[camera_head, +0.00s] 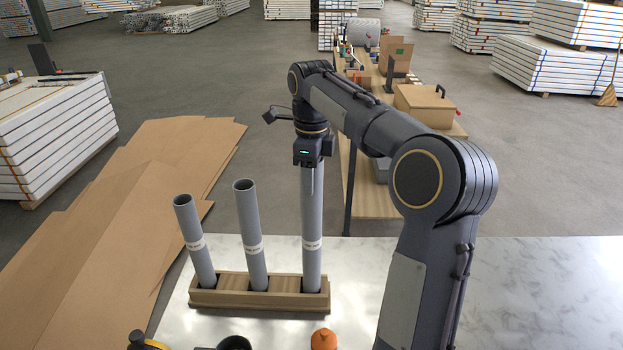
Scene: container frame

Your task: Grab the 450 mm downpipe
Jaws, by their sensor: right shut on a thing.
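Three grey pipes with white labels stand in a wooden rack (260,300) on the table. The left pipe (194,225) leans left and looks shortest. The middle pipe (249,225) is a little taller and leans slightly. The right pipe (312,215) is the tallest and near upright, its lower end still in the rack. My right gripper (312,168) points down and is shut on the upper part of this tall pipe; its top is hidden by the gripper. The label lengths are too small to read. My left gripper is out of view.
The marble-look table (540,290) is clear at the right. An orange object (323,340) and a dark round object (234,343) lie at the front edge. Behind stands a wooden bench with a box (425,103). Cardboard sheets (110,220) and stacked panels lie on the floor.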

